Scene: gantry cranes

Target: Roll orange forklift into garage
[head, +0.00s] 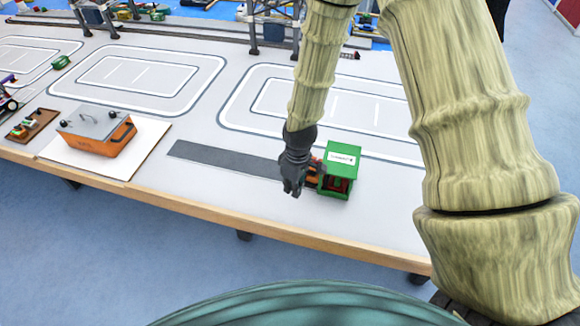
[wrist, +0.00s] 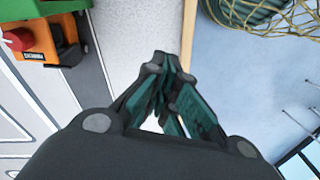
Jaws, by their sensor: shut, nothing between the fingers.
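The green garage (head: 337,182) with a white roof label stands on the table at the right end of a dark grey strip. The orange forklift (head: 314,170) is at its left, open side, largely hidden by my gripper (head: 291,188). In the wrist view the forklift (wrist: 40,77) lies against the green garage (wrist: 72,6) at top left; how far inside it is, I cannot tell. My gripper (wrist: 168,66) is shut and empty, beside the forklift on the table-edge side, apart from it in the wrist view.
The dark strip (head: 220,158) runs left from the garage and is clear. Crane legs (head: 250,35) stand behind. The wooden table edge (head: 250,230) is close in front.

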